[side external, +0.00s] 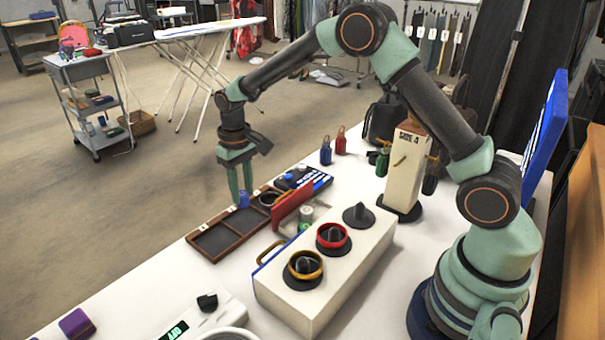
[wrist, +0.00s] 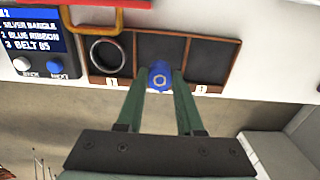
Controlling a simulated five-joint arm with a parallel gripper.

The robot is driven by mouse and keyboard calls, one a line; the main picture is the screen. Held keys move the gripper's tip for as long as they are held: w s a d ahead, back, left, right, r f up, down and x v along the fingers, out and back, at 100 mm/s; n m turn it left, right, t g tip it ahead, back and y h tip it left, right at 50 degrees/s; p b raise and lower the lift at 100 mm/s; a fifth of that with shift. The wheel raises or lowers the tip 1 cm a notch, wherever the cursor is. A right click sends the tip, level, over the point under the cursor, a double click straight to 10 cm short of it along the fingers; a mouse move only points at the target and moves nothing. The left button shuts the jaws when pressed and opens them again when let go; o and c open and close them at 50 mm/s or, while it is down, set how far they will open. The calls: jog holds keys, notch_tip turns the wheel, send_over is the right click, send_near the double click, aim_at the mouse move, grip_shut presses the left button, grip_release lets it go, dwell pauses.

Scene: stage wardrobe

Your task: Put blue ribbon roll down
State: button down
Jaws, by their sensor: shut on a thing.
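My gripper (side external: 241,196) points down over the far edge of the table, shut on the blue ribbon roll (side external: 244,199). In the wrist view, the roll (wrist: 160,76) sits between the fingertips (wrist: 160,84), its round end with a pale ring facing the camera. A brown wooden tray (side external: 216,259) with dark compartments lies by the roll. In the wrist view, the roll overlaps the edge of the tray's middle compartment (wrist: 160,47); I cannot tell whether it touches the tray. The left compartment holds a silver bangle (wrist: 106,55); the right compartment (wrist: 211,55) is empty.
A display panel (wrist: 31,33) lists silver bangle, blue ribbon and belt, with two buttons below. A red upright panel (side external: 293,208) and a white box (side external: 325,275) with pegs and rings stand beside the tray. Blue and red tagged items (side external: 326,152) stand behind.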

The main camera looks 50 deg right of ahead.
aim_at(244, 206)
jog(key=shift+f, duration=2.6)
jog(key=shift+f, duration=0.1)
jog(key=c, duration=0.5)
grip_release()
jog(key=shift+c, duration=0.2)
